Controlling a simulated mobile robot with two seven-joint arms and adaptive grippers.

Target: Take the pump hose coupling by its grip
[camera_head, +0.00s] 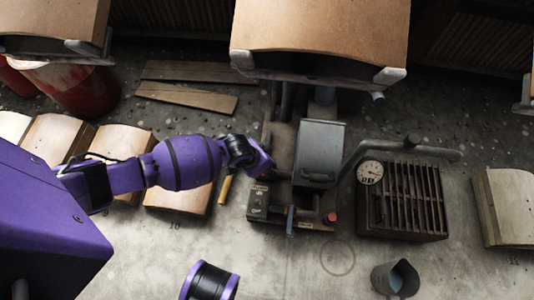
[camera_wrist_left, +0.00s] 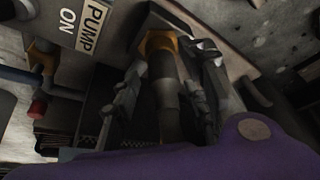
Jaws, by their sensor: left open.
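The pump hose coupling (camera_wrist_left: 168,92) shows in the left wrist view as a dark cylindrical grip with a brass-yellow collar (camera_wrist_left: 158,42) at its far end. My left gripper (camera_wrist_left: 172,66) is open, with one finger on each side of the coupling. I cannot tell whether either finger touches it. In the head view my purple left arm reaches in from the left to the pump unit (camera_head: 318,150). The wrist hides the coupling there, and the fingers are hard to make out. My right gripper is not in view.
A plate reading "PUMP ON" (camera_wrist_left: 82,28) is beside the coupling in the wrist view. A slatted box with a gauge (camera_head: 370,173) and a bent pipe (camera_head: 410,148) stand right of the pump. A metal cup (camera_head: 395,279) is at front right.

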